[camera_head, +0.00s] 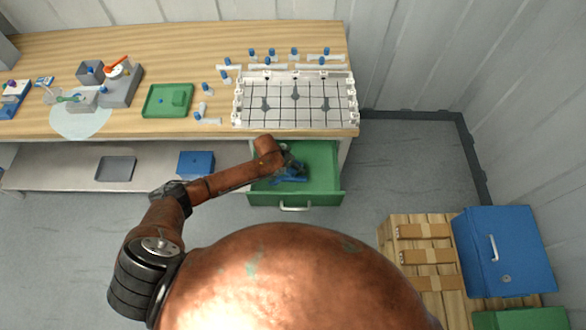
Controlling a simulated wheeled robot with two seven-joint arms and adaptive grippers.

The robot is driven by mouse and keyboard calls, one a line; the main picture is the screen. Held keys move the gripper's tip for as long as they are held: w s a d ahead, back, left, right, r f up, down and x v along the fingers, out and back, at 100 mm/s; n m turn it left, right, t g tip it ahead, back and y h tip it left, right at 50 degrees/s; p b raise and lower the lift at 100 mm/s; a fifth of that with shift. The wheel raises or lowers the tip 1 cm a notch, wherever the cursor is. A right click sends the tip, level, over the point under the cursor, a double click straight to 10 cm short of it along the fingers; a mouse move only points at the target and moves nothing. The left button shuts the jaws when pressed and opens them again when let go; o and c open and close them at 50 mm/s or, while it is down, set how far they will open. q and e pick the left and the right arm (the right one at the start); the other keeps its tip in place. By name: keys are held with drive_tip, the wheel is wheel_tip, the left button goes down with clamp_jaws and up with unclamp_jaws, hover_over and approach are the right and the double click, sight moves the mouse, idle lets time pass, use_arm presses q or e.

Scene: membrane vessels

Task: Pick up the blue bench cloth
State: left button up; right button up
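The green drawer (322,182) is pulled open below the right end of the wooden workbench (60,52). A small blue item that looks like the blue bench cloth (292,178) lies in or just above the drawer. My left arm comes in from the left, and its dark gripper (290,166) is over the drawer at the blue item. The fingers are too small and partly hidden to tell if they are open or holding it. My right gripper is not in view.
On the bench stand a white gridded rack (295,122), several blue-capped vessels (252,53) and a green tray (152,104). A blue box (195,163) sits on the shelf below. A blue case (520,260) and wooden pallet (395,232) stand at lower right. Floor beside the drawer is clear.

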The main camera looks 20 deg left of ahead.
use_arm(q)
drive_tip(key=c, duration=1)
drive_tip(key=shift+r, duration=0.15)
